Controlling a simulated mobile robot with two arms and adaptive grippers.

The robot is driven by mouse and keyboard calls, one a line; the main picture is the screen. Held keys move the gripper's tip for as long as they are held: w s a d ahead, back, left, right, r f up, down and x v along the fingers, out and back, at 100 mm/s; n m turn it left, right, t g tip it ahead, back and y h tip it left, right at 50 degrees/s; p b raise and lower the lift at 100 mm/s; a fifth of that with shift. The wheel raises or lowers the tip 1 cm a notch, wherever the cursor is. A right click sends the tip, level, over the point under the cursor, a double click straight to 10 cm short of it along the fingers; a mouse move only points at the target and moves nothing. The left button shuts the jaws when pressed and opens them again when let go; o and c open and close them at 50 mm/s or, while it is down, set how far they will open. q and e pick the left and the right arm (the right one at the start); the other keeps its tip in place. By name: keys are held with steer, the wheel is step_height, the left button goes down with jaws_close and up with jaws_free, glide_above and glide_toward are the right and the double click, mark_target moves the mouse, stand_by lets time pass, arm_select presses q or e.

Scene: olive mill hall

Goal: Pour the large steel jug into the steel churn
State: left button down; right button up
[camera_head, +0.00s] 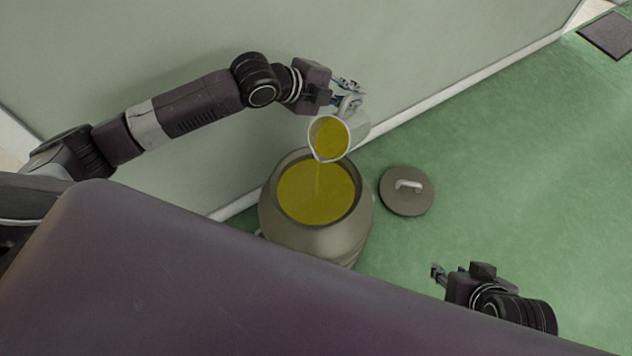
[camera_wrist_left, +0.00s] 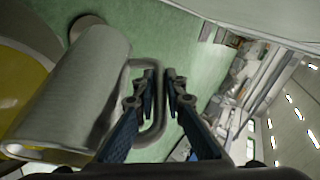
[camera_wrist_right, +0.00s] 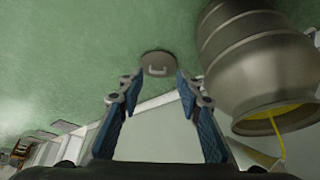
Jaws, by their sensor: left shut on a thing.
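The large steel jug (camera_head: 357,132) is tilted over the steel churn (camera_head: 323,242), and a thin stream of yellow-green oil runs from its lip into the churn. Oil still shows inside the jug. The churn's mouth is open and its oil surface (camera_head: 310,197) stands near the neck. My left gripper (camera_head: 350,92) is shut on the jug's handle; in the left wrist view the handle (camera_wrist_left: 159,128) passes between the fingers, beside the jug body (camera_wrist_left: 78,88). My right gripper (camera_head: 437,273) is open and empty, low to the right of the churn.
The churn's round lid (camera_head: 407,201) with a pale handle lies on the green floor (camera_head: 500,160) right of the churn. A pale wall (camera_head: 180,50) stands close behind the churn. A dark mat (camera_head: 608,36) lies far right.

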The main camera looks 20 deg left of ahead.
arm_select(q)
steer(key=shift+r+b, duration=0.2)
steer(key=shift+b, duration=0.15)
arm_select(e)
steer(key=shift+w+a+r+t, duration=0.1)
steer(key=shift+w+a+t, duration=0.1)
steer(key=shift+w, duration=0.25)
steer(key=shift+w+a+t, duration=0.1)
steer(key=shift+w+t, duration=0.1)
steer(key=shift+w, duration=0.25)
arm_select(q)
steer(key=shift+s+t, duration=0.2)
steer(key=shift+t, duration=0.2)
arm_select(e)
steer(key=shift+w+a+r+t+y, duration=0.2)
steer(key=shift+w+r+t, duration=0.1)
steer(key=shift+w, duration=0.35)
steer(key=shift+w+a+r+t+y, duration=0.1)
steer(key=shift+w+a+r+t, duration=0.15)
steer(key=shift+w, duration=0.35)
arm_select(q)
steer(key=shift+r+b, duration=0.1)
steer(key=shift+b, duration=0.2)
arm_select(e)
steer(key=shift+w+r+t, duration=0.15)
steer(key=shift+w+t, duration=0.1)
steer(key=shift+w+a+r, duration=0.1)
steer(key=shift+w, duration=0.05)
